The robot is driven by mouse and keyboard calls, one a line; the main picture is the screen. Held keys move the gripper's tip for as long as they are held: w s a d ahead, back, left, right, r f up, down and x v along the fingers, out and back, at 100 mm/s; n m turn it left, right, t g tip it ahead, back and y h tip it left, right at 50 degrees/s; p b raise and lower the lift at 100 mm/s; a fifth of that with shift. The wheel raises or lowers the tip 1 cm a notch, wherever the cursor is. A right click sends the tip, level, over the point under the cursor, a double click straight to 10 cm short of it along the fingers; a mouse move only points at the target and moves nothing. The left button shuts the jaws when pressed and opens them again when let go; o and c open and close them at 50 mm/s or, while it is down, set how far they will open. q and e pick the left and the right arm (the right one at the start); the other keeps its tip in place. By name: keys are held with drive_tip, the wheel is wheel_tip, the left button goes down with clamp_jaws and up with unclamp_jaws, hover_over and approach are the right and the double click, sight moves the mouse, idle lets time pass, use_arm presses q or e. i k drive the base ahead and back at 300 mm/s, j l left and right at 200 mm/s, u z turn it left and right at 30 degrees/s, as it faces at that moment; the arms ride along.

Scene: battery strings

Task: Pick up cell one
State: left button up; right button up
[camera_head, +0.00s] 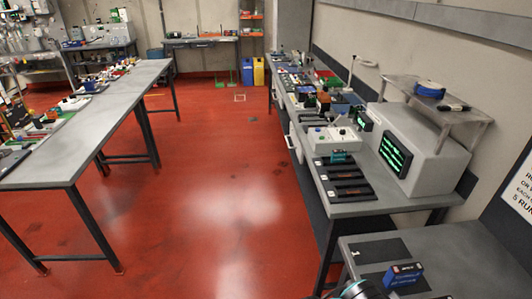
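A dark box-shaped block with a blue side and red and white marks (403,275) lies on the near grey table at the lower right. A black slotted holder (367,196) stands on the right bench, with a teal block (338,158) at its far end. Labels are too small to read, so I cannot tell which thing is cell one. A rounded dark part of one of my arms shows at the bottom edge, just left of the blue-sided block. No gripper fingers show in this view.
The near table (455,262) has dark mats and bare grey room. The right bench carries a white control box (333,139) and a grey machine with a green-lit screen (396,156). A long table (90,138) stands left. The red floor (220,200) between is clear.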

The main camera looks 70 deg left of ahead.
sight(337, 155)
drive_tip(key=u, duration=1.7)
drive_tip(key=z, duration=0.45)
drive_tip(key=i+j+z, duration=0.15)
drive_tip(key=z, duration=0.25)
drive_tip(key=i+j+z, duration=0.1)
drive_tip(key=j+z, duration=0.25)
drive_tip(key=i+j+z, duration=0.1)
drive_tip(key=z, duration=0.3)
drive_tip(key=i+j+z, duration=0.3)
drive_tip(key=j, duration=1.15)
drive_tip(key=k+j+z, duration=0.1)
drive_tip(key=j+z, duration=0.2)
drive_tip(key=j, duration=1.95)
